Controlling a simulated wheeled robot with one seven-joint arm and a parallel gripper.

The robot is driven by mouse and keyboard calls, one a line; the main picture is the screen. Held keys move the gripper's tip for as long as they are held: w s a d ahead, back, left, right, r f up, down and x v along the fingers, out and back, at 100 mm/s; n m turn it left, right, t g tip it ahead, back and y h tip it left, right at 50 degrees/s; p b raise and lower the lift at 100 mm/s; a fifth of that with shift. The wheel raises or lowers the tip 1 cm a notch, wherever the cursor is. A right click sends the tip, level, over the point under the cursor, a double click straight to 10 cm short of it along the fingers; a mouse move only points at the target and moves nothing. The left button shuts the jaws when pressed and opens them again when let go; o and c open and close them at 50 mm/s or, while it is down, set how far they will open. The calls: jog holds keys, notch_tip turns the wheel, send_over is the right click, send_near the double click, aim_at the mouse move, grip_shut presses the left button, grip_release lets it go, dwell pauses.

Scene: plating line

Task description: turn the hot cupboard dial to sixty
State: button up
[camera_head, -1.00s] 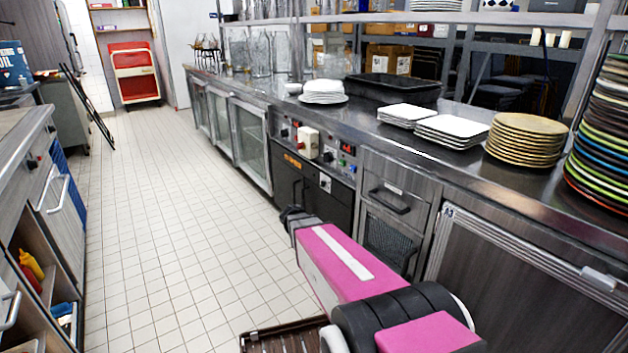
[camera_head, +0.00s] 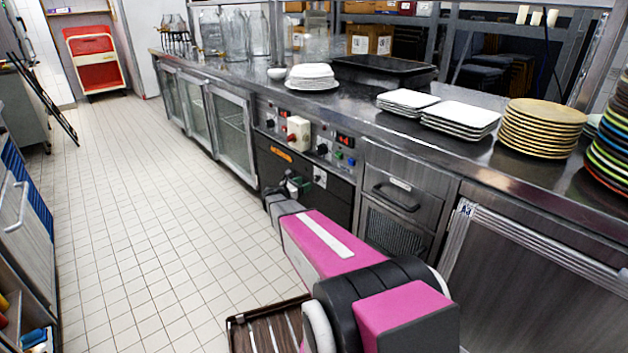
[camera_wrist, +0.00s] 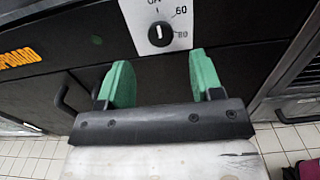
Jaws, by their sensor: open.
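The dial (camera_wrist: 159,33) is a round black knob on a white plate on the dark cupboard front. Its pale pointer mark looks roughly upright, toward a label cut off at the top edge. The printed 60 is to its upper right and the 80 to its right. In the head view the dial's white plate (camera_head: 320,178) is small, on the hot cupboard (camera_head: 275,170) front. My gripper (camera_wrist: 160,78) is open and empty, its two green fingers below and to either side of the dial, apart from it. In the head view the gripper (camera_head: 296,185) is close to the cupboard front.
Dark bar handles (camera_wrist: 62,92) stick out near the gripper. A panel with a white-and-red switch box (camera_head: 298,130) is above. Plate stacks (camera_head: 540,128) stand on the steel counter. The tiled floor (camera_head: 150,220) on the left is clear.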

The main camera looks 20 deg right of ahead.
aim_at(315, 179)
jog(key=x, duration=0.7)
jog(key=shift+d, duration=0.1)
jog(key=c, duration=0.9)
